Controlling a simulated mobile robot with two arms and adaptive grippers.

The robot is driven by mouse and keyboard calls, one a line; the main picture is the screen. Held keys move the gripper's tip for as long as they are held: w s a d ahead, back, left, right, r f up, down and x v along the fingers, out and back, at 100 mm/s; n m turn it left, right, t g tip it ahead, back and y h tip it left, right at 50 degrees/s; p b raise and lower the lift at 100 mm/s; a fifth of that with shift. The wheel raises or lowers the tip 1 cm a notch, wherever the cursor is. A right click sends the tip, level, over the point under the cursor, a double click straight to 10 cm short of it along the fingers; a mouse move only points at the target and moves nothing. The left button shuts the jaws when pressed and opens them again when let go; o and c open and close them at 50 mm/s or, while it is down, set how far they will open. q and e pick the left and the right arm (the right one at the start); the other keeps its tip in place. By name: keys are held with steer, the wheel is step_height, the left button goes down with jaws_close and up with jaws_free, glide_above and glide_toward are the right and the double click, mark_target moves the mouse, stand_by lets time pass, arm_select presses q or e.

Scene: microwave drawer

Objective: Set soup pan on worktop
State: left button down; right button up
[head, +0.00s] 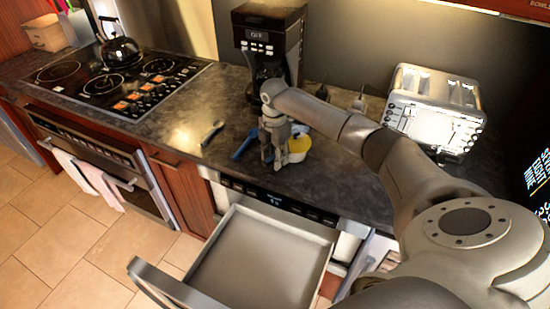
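My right gripper (271,158) points down low over the dark worktop (225,110), between the coffee maker and the open drawer. Its fingers look close together, but they are too small to tell whether they are open or shut. A blue item (244,144) lies just left of the fingers. A small yellow and white container (298,148) is just right of them, with a bit of blue behind it. I cannot clearly make out a soup pan; the gripper partly hides these items. My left gripper is out of view.
The microwave drawer (262,255) is pulled out and looks empty. A dark kettle (121,50) stands on the cooktop (150,85). A small metal utensil (212,132) lies on the worktop. A coffee maker (268,40) and toaster (436,105) stand at the back.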

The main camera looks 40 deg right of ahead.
step_height(320, 180, up, 11)
steer(key=b, duration=0.2)
stand_by(0.6)
